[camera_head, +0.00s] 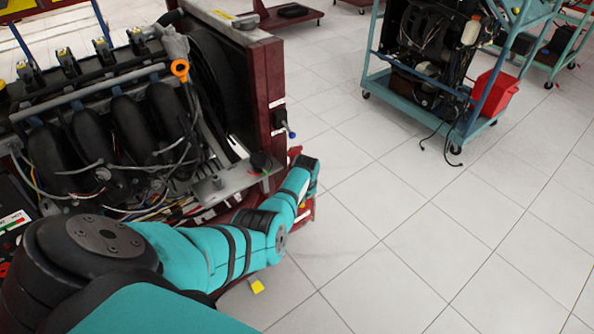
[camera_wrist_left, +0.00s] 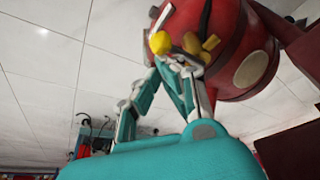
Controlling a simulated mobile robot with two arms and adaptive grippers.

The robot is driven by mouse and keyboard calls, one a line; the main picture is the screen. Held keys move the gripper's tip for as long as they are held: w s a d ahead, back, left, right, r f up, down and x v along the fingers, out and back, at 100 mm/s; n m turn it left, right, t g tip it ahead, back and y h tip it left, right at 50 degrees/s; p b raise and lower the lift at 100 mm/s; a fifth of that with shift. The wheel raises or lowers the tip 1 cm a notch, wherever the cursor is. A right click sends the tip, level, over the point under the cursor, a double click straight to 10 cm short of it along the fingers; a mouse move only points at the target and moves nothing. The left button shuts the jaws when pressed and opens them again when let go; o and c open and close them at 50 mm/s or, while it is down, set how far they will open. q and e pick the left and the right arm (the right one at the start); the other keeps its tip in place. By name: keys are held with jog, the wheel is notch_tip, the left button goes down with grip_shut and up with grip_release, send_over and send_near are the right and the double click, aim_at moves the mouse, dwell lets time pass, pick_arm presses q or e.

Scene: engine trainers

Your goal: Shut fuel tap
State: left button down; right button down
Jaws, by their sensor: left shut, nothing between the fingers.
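A rounded red tank (camera_wrist_left: 240,60) fills the upper right of the left wrist view. A yellow knob (camera_wrist_left: 162,43) and a darker yellow lever-like piece (camera_wrist_left: 210,42) show at its near side; I cannot tell for sure which is the fuel tap's handle. My left gripper (camera_wrist_left: 180,65) is shut and empty, its fingertips close to these yellow parts; whether they touch is unclear. In the head view my left arm reaches along the front of the engine trainer (camera_head: 110,130) to its right corner, where the fingers are hard to make out. My right gripper is out of view.
The trainer's dark red frame (camera_head: 268,90) stands just beyond my left arm. A blue-green cart (camera_head: 455,95) with an engine and a red bin (camera_head: 495,92) stands at upper right.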

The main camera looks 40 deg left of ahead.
pick_arm(q)
jog(key=shift+r, duration=0.1)
jog(key=v, duration=1.1)
jog(key=shift+r, duration=0.4)
jog(key=shift+s+d, duration=0.1)
